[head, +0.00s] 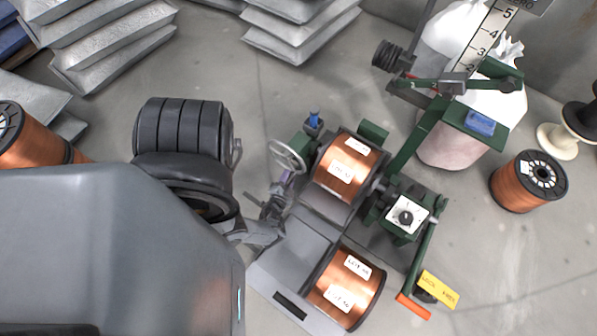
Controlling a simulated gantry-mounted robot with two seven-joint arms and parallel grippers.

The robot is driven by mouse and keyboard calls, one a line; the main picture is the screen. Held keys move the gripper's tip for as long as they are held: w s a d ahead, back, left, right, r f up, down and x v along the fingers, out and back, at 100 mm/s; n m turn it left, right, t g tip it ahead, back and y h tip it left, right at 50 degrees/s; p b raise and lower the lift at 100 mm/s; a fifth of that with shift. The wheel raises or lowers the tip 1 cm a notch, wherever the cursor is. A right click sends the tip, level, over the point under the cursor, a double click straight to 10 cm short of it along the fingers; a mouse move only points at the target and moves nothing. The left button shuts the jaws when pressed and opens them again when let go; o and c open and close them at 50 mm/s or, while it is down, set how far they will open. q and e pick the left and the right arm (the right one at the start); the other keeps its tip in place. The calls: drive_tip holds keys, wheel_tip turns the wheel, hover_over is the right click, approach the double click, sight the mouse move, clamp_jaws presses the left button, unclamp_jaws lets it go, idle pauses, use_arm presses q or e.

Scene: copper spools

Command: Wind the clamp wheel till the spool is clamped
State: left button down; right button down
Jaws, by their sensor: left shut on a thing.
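The clamp wheel (287,155) is a light grey spoked handwheel on the left side of the green winding machine. A copper spool (349,168) with white labels sits in the machine just right of the wheel, between the wheel side and the green drive housing (408,214) with its white dial. Whether the spool is clamped tight cannot be seen. My left gripper (282,192) reaches in from the left, just below the wheel's rim. Its fingers are shut on a small part there, apparently the wheel's handle, mostly hidden by the fingers. My right gripper is not in view.
A second labelled copper spool (345,287) lies on the grey plate (280,275) in front. A copper spool (528,181) stands on the floor at right. A white sack (455,140) and scale post (484,45) stand behind. Stacked grey sacks (115,45) lie at back left.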

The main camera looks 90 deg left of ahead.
use_arm(q)
drive_tip(key=shift+s+a+r, duration=0.15)
drive_tip(key=shift+a+r, duration=0.1)
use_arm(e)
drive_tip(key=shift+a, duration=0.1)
use_arm(q)
drive_tip(key=c, duration=1)
unclamp_jaws()
drive_tip(key=shift+s, duration=0.1)
drive_tip(key=shift+o, duration=0.6)
drive_tip(key=shift+s+a, duration=0.2)
drive_tip(key=shift+s, duration=0.1)
drive_tip(key=shift+w+f, duration=0.1)
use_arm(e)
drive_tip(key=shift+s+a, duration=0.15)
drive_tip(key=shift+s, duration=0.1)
use_arm(q)
drive_tip(key=shift+w+d, duration=0.15)
